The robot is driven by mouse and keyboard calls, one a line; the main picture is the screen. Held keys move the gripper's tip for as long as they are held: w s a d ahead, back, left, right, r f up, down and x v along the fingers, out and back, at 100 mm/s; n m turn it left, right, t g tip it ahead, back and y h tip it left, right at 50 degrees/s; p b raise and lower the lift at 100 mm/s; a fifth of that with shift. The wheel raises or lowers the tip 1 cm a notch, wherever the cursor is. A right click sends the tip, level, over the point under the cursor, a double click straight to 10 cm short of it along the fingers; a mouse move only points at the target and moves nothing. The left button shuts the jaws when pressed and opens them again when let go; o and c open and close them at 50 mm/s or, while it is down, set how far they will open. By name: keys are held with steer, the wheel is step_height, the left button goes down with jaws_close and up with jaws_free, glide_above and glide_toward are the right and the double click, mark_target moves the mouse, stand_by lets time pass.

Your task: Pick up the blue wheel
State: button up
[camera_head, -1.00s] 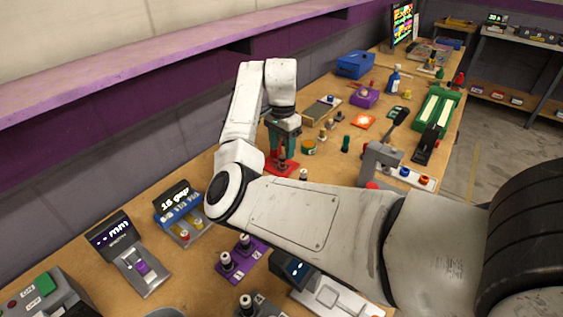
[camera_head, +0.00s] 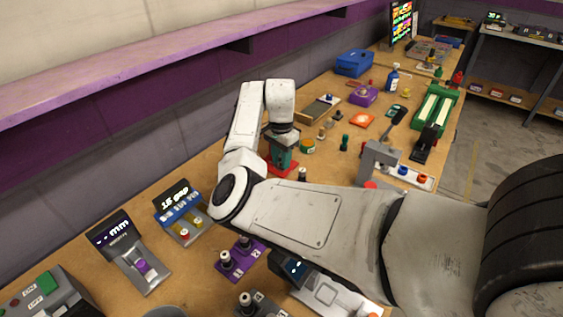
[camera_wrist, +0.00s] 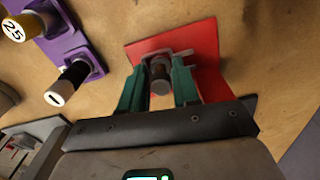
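A small blue round piece (camera_head: 403,170), which may be the blue wheel, sits on a white strip beside the grey lever press at the right of the head view. My gripper (camera_head: 283,158) is well left of it, pointing down over a red plate (camera_head: 283,172). In the wrist view, the teal fingers of my gripper (camera_wrist: 160,70) stand either side of a grey cylinder (camera_wrist: 160,80) over the red plate (camera_wrist: 205,45). I cannot tell whether they are clamped on it. The blue piece does not show in the wrist view.
An orange-red round piece (camera_head: 422,178) sits beside the blue one. The grey lever press (camera_head: 378,163) stands just left of them. A purple stand (camera_head: 241,258) with pegs and a display box (camera_head: 128,252) lie nearer. Several small parts crowd the bench behind.

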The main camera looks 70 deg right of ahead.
jaws_close()
steer(key=shift+r, duration=0.1)
